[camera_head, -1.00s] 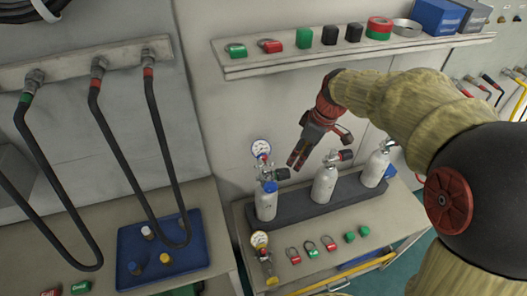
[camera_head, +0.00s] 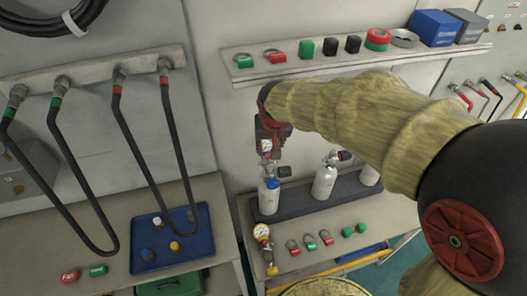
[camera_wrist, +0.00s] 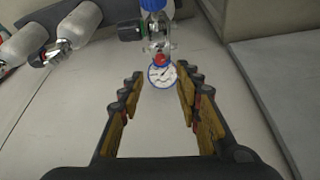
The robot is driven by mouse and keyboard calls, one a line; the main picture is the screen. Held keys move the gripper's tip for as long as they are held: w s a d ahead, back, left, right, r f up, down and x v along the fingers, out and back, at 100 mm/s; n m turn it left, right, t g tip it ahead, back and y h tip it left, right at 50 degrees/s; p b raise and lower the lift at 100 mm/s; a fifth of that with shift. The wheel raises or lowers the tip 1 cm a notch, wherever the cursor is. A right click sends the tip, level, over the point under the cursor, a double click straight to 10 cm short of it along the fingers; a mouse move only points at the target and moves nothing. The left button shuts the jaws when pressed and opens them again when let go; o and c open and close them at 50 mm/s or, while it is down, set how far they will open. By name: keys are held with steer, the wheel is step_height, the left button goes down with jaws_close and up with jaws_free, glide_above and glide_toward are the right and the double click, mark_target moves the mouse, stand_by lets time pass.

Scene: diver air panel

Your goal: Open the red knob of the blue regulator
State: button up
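The blue regulator has a white round gauge with a blue rim (camera_wrist: 162,76). It is on the valve of the left cylinder, which has a blue collar (camera_head: 270,184). My gripper (camera_wrist: 158,88) is open, with the gauge between and just beyond its fingertips in the wrist view. In the head view my gripper (camera_head: 268,143) is above the left cylinder and hides part of the regulator. A small red part (camera_wrist: 158,58) shows just above the gauge; I cannot tell whether it is the red knob. A dark knob (camera_wrist: 130,32) sticks out to one side.
Two more cylinders (camera_head: 324,182) stand to the right in the dark rack. A yellow regulator with a gauge (camera_head: 262,233) and several red and green tags lie in front. A shelf (camera_head: 300,69) runs behind. A blue tray (camera_head: 200,246) and hanging hoses are at left.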

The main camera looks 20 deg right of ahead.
mark_target(268, 155)
steer(key=shift+b+x, duration=0.95)
steer(key=shift+x, duration=2.95)
steer(key=c, duration=0.3)
jaws_close()
